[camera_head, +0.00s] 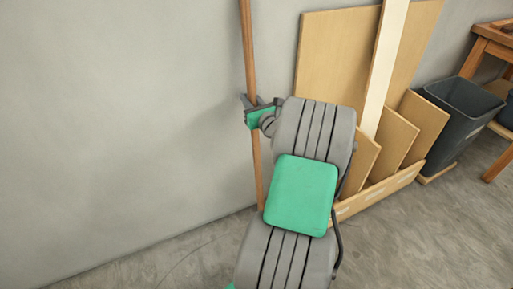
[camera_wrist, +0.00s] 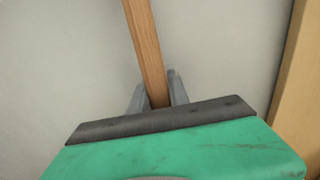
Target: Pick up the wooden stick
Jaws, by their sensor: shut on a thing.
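The wooden stick (camera_head: 249,50) is a long, thin brown pole standing nearly upright in front of the grey wall in the head view. Its lower part shows below my gripper, and its foot is near the base of the wall. My gripper (camera_head: 249,103) is shut on the stick partway up its length. In the wrist view, the stick (camera_wrist: 145,45) runs down between the two grey fingers of my gripper (camera_wrist: 157,95), leaning slightly. The part of the stick below the fingers is hidden there by the green gripper body.
A wooden rack (camera_head: 375,193) with upright boards (camera_head: 330,55) and a pale plank (camera_head: 385,65) stands just right of the stick. A dark bin (camera_head: 462,108) and a wooden table (camera_head: 495,38) are farther right. The wall and floor at left are clear.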

